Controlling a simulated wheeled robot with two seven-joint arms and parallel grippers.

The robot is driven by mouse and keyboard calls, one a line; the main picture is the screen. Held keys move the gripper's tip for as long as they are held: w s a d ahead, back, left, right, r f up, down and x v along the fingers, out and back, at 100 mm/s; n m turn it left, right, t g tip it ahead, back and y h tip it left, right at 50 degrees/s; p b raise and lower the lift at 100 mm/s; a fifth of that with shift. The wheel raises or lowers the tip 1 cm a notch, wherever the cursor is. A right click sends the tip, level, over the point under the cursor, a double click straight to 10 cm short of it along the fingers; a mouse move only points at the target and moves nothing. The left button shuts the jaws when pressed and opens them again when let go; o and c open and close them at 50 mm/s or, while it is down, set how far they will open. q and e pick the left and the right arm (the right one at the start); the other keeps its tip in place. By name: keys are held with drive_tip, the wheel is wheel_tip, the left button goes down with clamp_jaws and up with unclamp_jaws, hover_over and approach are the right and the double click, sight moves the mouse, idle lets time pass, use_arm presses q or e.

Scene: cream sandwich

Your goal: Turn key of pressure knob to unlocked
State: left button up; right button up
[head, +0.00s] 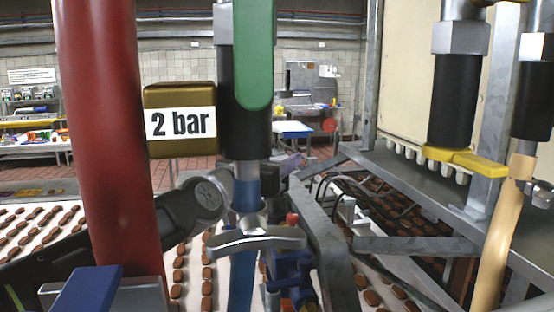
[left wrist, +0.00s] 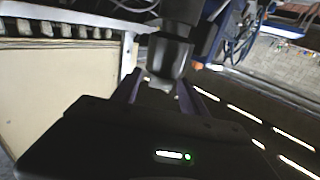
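A brass block with a white "2 bar" label (head: 180,122) sits beside a black vertical fitting with a green lever (head: 254,55) pointing straight up. Below them a silver wing-shaped handle (head: 256,240) lies roughly level in front of a blue hose (head: 243,275). I cannot tell for sure which part is the pressure knob's key. My left arm comes in from the left behind the red pipe; its gripper is mostly hidden behind the fittings. In the left wrist view my left gripper (left wrist: 160,88) has its fingers apart, with a dark, grey-tipped fitting (left wrist: 170,55) in front of or between them; contact is unclear. My right gripper is not seen.
A thick red pipe (head: 108,130) stands close at the left. A yellow lever (head: 466,161) on a black fitting and a beige hose (head: 497,235) are at the right. Grey metal bars (head: 425,246) and conveyors with brown biscuits (head: 28,232) lie below, leaving little free room.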

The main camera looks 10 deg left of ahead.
use_arm(q)
drive_tip(key=shift+s+a+f+b, duration=0.15)
drive_tip(key=shift+s+b, duration=0.2)
drive_tip(key=shift+b, duration=0.45)
drive_tip(key=b+v, duration=0.5)
drive_tip(key=v, duration=0.2)
drive_tip(key=shift+r+b, duration=0.25)
drive_tip(key=shift+b, duration=0.15)
